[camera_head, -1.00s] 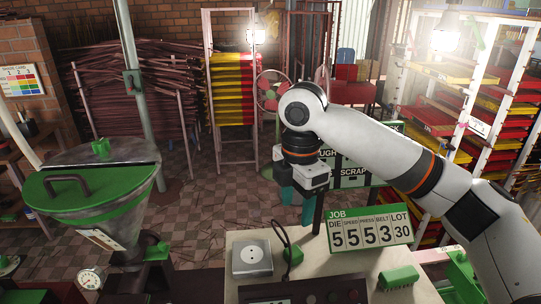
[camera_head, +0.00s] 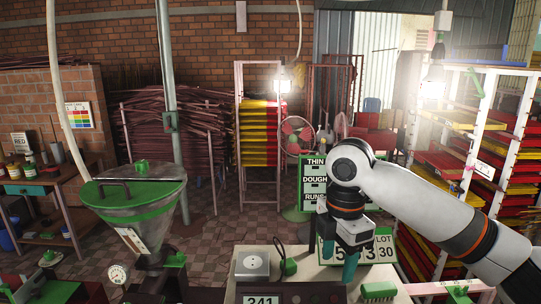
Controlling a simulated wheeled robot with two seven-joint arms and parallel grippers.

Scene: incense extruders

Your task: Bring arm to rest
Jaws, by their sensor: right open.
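My right arm comes in from the right side of the head view, bent at the elbow and pointing down. My right gripper (camera_head: 341,264) hangs with its two teal fingers apart and nothing between them. It is just in front of the white job board (camera_head: 382,250), hiding most of its digits. Whether the fingers touch the board or the table cannot be told. My left gripper is not in view.
A pale table (camera_head: 317,268) carries a metal block (camera_head: 252,264), a green plug on a cable and a green brush (camera_head: 378,291). A green-lidded hopper (camera_head: 137,200) stands left. Tray racks (camera_head: 500,150) stand right. A fan (camera_head: 297,134) stands behind. Tiled floor lies between.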

